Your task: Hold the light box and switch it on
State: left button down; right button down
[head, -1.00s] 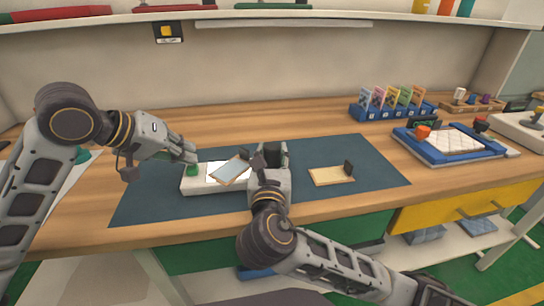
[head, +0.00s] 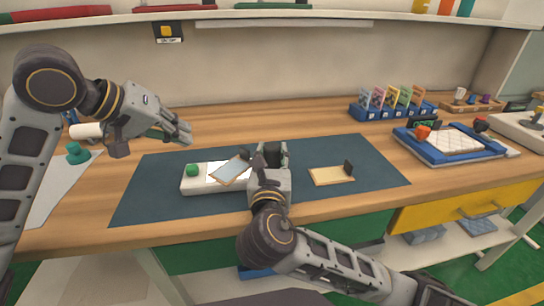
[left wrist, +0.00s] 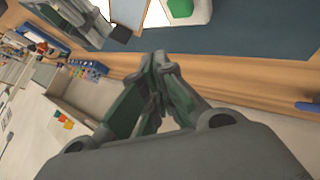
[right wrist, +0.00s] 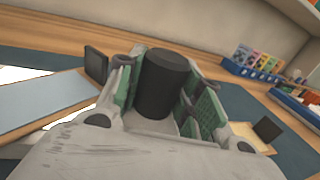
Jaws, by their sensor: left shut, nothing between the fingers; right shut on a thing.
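The light box (head: 205,186) is a long white box on the dark mat, with a green button (head: 192,170) at its left end and a bright white top panel. The button also shows at the top of the left wrist view (left wrist: 180,8). My left gripper (head: 187,132) is shut and empty, above and behind the button, apart from it. My right gripper (head: 271,152) is at the box's right end, shut on a black cylinder (right wrist: 162,85). Whether the cylinder is part of the box is hidden. My right arm covers the box's right end.
A wood-framed pane (head: 232,170) with a black grip lies tilted over the light box. A wooden plate (head: 332,176) with a black grip lies on the mat (head: 330,150) to the right. A blue rack (head: 392,110) and blue tray (head: 452,146) stand further right.

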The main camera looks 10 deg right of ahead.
jog(key=shift+r, duration=0.1)
dwell(0.3)
jog(key=c, duration=0.9)
grip_release()
jog(key=shift+s, duration=0.15)
jog(key=shift+v, duration=3.65)
